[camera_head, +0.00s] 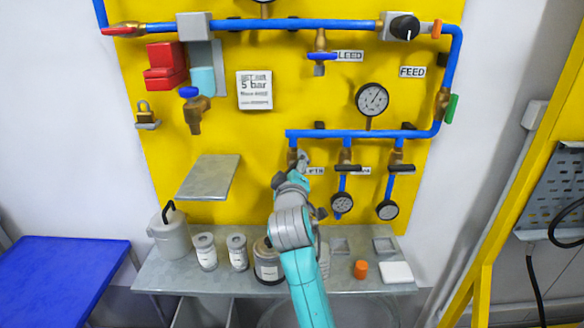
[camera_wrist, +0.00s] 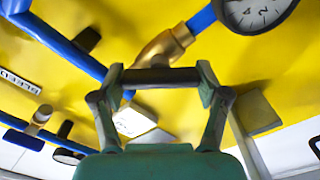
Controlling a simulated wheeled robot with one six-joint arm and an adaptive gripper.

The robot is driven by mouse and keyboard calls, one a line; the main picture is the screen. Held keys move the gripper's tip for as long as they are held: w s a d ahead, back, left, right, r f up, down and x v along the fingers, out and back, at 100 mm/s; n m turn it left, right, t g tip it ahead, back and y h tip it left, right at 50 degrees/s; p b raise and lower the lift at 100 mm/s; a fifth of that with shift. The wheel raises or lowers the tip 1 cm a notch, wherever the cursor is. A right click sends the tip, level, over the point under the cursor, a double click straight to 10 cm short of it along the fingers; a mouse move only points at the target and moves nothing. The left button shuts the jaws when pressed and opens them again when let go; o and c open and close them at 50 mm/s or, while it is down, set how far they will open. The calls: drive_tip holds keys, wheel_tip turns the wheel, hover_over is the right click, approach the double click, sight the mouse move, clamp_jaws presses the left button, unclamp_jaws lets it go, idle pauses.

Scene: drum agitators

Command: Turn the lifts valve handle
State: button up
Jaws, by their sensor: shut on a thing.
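The lifts valve is the leftmost of three brass drop valves under the lower blue pipe. In the wrist view its brass body (camera_wrist: 165,47) joins a blue pipe, and its dark bar handle (camera_wrist: 160,76) lies across the picture. My gripper (camera_wrist: 160,80) is shut on this handle, with one green finger at each end of the bar. In the head view my gripper (camera_head: 300,163) reaches up to the leftmost valve and hides its handle. The label beside it (camera_head: 315,171) is partly covered.
Two similar valves with dark handles (camera_head: 346,168) (camera_head: 402,167) stand close on the right, with small gauges (camera_head: 342,203) (camera_head: 387,210) below. A grey plate (camera_head: 208,177) juts out at left. A shelf (camera_head: 335,287) with canisters lies beneath my arm.

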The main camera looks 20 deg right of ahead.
drive_tip(key=n, duration=0.4)
drive_tip(key=shift+f+n, duration=0.1)
drive_tip(key=shift+n, duration=0.2)
drive_tip(key=shift+a+n, duration=0.1)
drive_tip(key=shift+n, duration=1.5)
drive_tip(key=shift+f, duration=0.1)
drive_tip(key=o, duration=1.2)
drive_tip(key=shift+c, duration=0.2)
drive_tip(key=v, duration=1.2)
